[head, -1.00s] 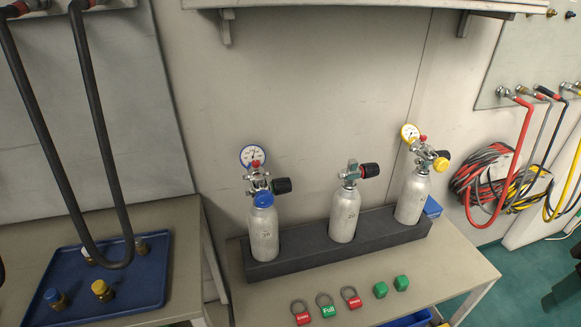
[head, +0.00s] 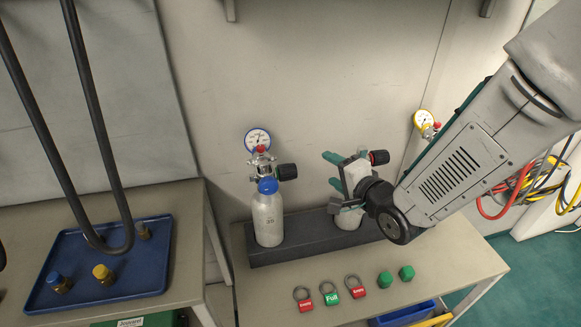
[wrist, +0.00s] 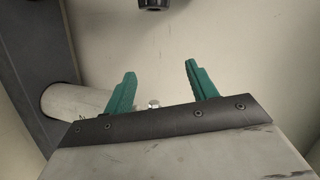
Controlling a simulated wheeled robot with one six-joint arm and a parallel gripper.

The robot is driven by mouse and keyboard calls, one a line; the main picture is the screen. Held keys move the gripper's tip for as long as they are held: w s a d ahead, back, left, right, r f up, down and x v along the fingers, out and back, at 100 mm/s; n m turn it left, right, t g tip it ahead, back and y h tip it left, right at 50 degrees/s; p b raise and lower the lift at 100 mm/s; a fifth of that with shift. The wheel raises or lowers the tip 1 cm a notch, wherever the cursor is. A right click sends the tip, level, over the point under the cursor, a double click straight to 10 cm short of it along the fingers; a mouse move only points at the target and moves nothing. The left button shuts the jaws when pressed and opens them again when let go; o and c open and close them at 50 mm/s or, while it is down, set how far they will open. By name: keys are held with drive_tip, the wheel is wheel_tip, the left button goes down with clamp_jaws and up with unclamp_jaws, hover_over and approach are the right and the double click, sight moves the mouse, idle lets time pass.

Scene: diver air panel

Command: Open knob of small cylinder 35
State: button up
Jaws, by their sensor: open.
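The left small cylinder (head: 267,220) stands upright in the rack; its number looks like 35. It has a blue collar, a blue-rimmed gauge (head: 257,140) and a black knob (head: 287,172) on its right side. My gripper (head: 329,170) is open, with green fingers pointing left towards this knob, apart from it. It is in front of the middle cylinder (head: 348,220) and hides much of its valve. In the wrist view, nothing is between my fingers (wrist: 160,76). A black knob (wrist: 153,4) is cut off at the top edge, probably the left cylinder's.
The dark rack (head: 300,240) holds the cylinders; my arm hides the right one, except its yellow gauge (head: 424,119). A blue tray (head: 100,270) and hanging black hoses (head: 90,110) are at left.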

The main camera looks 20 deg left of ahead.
sight(289, 167)
drive_tip(key=s+a+y, duration=0.1)
drive_tip(key=s+a+f+y, duration=0.1)
drive_tip(key=a, duration=0.1)
drive_tip(key=s+a+f+m+y, duration=0.1)
drive_tip(key=a, duration=0.1)
drive_tip(key=shift+s+a+g, duration=0.15)
drive_tip(key=shift+a+g, duration=0.05)
drive_tip(key=shift+g, duration=0.1)
drive_tip(key=x, duration=0.7)
drive_tip(key=shift+a+r, duration=0.1)
drive_tip(key=shift+r, duration=0.05)
drive_tip(key=c, duration=1)
